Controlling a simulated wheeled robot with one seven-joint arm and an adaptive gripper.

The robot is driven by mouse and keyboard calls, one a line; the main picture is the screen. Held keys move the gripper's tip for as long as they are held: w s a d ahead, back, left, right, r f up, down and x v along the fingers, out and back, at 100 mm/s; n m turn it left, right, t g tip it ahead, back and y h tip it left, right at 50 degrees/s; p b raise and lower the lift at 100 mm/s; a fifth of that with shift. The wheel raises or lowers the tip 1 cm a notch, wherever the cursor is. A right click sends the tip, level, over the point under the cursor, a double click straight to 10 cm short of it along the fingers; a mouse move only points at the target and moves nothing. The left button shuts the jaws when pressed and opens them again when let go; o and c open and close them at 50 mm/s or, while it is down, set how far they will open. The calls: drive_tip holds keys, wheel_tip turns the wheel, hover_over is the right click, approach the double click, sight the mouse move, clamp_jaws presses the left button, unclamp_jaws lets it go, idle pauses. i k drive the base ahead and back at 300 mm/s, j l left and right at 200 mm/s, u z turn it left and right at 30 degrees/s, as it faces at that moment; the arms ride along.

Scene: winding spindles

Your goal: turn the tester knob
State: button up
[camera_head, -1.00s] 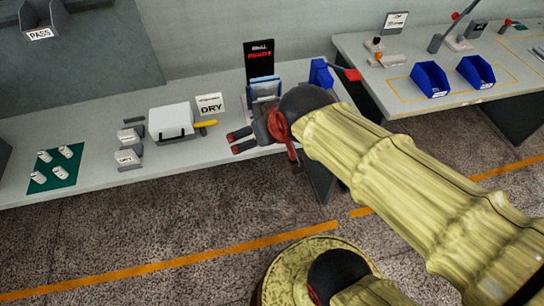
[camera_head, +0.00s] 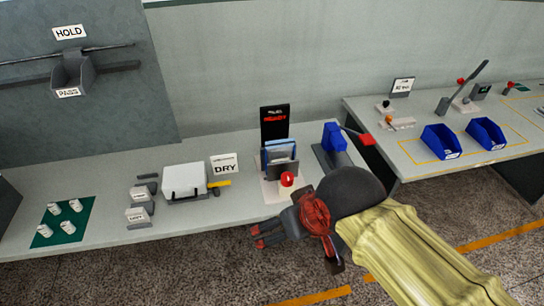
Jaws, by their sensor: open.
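A red knob (camera_head: 287,180) stands on a pale base at the front of the bench. Behind it is a blue and grey upright holder (camera_head: 280,152), with a black panel with red lettering (camera_head: 275,122) at its back. I cannot tell for certain which of these is the tester. My gripper (camera_head: 257,237) is open and empty, its dark fingers with red pads pointing left. It is below the knob in the picture, at the bench's front edge, apart from the knob.
Left on the bench are a white box (camera_head: 185,182), a DRY sign (camera_head: 224,165), small grey holders (camera_head: 139,204) and a green mat (camera_head: 84,206) with several white spools. A blue device with a red-tipped lever (camera_head: 335,145) stands right. Blue bins (camera_head: 440,142) sit on the farther table.

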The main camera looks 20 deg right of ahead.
sight(287, 178)
drive_tip(key=i+j+z, duration=0.2)
drive_tip(key=z, duration=0.25)
drive_tip(key=i+j+z, duration=0.1)
drive_tip(key=j+z, duration=0.35)
